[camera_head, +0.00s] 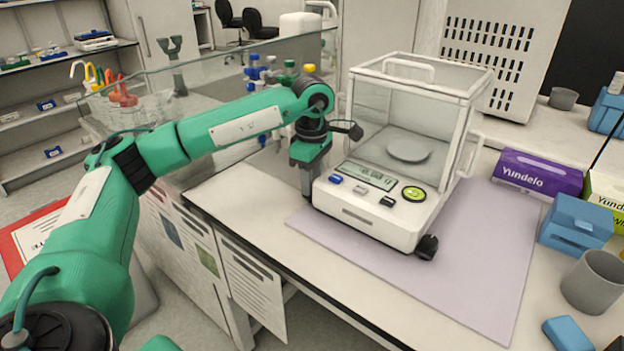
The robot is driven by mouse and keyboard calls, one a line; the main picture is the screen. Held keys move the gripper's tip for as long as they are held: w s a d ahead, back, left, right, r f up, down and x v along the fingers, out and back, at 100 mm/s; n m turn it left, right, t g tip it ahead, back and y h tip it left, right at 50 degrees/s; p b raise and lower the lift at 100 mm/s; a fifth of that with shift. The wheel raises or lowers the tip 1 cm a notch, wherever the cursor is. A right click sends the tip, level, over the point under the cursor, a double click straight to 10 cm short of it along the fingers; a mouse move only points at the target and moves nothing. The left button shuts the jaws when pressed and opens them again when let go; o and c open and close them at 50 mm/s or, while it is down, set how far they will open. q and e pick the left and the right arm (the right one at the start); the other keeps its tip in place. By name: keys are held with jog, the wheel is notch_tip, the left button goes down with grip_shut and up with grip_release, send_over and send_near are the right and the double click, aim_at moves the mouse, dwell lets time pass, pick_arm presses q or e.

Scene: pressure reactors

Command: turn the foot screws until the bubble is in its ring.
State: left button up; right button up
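The white balance (368,212) with a clear glass draft shield (425,110) stands on a lilac mat. A green round bubble level (414,193) sits at the right of its front panel. The bubble's exact place in its ring is too small to tell. A black foot screw (427,247) shows under the front right corner. My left gripper (307,188) points down at the balance's front left corner, close beside the housing. The foot screw there is hidden, and I cannot tell whether the fingers are open or touching it. My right gripper is out of view.
The lilac mat (470,280) has free room right of the balance. A purple box (538,172), a blue box (576,224) and a grey cup (594,282) stand further right. The bench's front edge runs below the balance. A glass panel (225,70) stands behind my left arm.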

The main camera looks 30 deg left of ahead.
pick_arm(q)
jog(key=shift+f, duration=0.1)
jog(key=c, duration=0.7)
jog(key=shift+m, duration=2.3)
jog(key=o, duration=0.7)
